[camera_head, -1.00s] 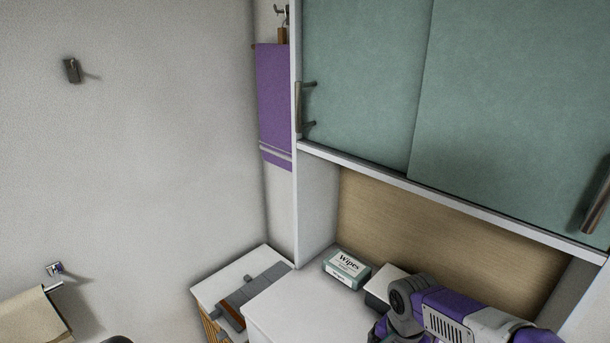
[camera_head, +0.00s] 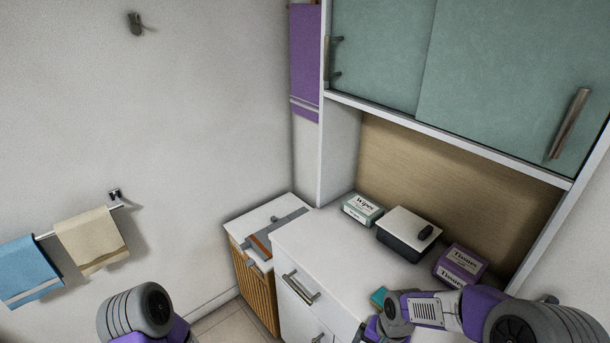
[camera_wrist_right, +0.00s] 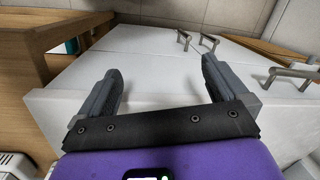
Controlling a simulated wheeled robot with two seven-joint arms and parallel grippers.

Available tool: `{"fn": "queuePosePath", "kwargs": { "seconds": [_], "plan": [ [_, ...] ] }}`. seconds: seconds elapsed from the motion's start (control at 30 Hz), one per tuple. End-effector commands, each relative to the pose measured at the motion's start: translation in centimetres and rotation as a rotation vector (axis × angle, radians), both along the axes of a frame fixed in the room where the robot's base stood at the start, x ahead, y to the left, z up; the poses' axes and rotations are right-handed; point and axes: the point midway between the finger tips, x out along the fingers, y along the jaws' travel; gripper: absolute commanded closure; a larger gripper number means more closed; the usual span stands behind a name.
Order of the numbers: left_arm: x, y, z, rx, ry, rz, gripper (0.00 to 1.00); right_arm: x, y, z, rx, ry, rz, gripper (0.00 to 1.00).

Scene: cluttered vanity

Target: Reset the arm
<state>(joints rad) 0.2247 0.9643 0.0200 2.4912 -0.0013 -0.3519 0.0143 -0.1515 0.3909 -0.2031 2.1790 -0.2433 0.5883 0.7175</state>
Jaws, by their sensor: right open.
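My right arm (camera_head: 432,308) comes in at the lower right of the head view, bent over the white vanity counter; its gripper is out of sight there. In the right wrist view my right gripper (camera_wrist_right: 158,88) is open, with two grey fingers apart and nothing between them. White drawer fronts with metal handles lie beyond the fingers. My left arm (camera_head: 138,312) shows only as a rounded grey joint with a purple part at the bottom left of the head view. My left gripper is not in view.
On the counter (camera_head: 318,238) stand a wipes box (camera_head: 363,209), a dark box with a white lid (camera_head: 408,234) and a purple tissues box (camera_head: 460,264). A small teal item (camera_head: 379,297) lies near my right arm. Green cabinets (camera_head: 500,80) hang above. Towels (camera_head: 92,240) hang at the left.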

Motion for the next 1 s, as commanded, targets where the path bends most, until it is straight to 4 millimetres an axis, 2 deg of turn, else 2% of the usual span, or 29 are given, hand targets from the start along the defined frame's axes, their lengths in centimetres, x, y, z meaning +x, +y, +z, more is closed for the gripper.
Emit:
{"fn": "queuePosePath", "kwargs": {
  "seconds": [0.03, 0.2, 0.3, 0.4, 0.5, 0.6, 1.0],
  "plan": [
    [0.0, 0.0, 0.0, 0.0, 0.0, 0.0, 0.0, -0.8, 0.7, -2.5, 0.023, 0.013, 0.035, 0.0],
    [0.0, 0.0, 0.0, 0.0, -0.001, 0.0, 0.0, -4.2, 3.6, -10.5, 0.124, -0.014, 0.164, 0.0],
    [0.0, 0.0, 0.0, 0.0, -0.001, 0.0, 0.0, -6.7, 5.2, -14.2, 0.171, -0.046, 0.222, 0.0],
    [0.0, 0.0, 0.0, 0.0, -0.001, 0.0, 0.0, -9.0, 6.4, -16.5, 0.198, -0.075, 0.26, 0.0],
    [0.0, 0.0, 0.0, 0.0, -0.001, 0.0, 0.0, -10.5, 7.1, -17.9, 0.209, -0.098, 0.285, 0.0],
    [0.0, 0.0, 0.0, 0.0, -0.001, 0.0, 0.0, -11.3, 7.4, -18.4, 0.211, -0.114, 0.298, 0.0],
    [0.0, 0.0, 0.0, 0.0, -0.001, 0.0, 0.0, -11.4, 7.5, -18.5, 0.212, -0.119, 0.303, 0.0]
  ]
}}
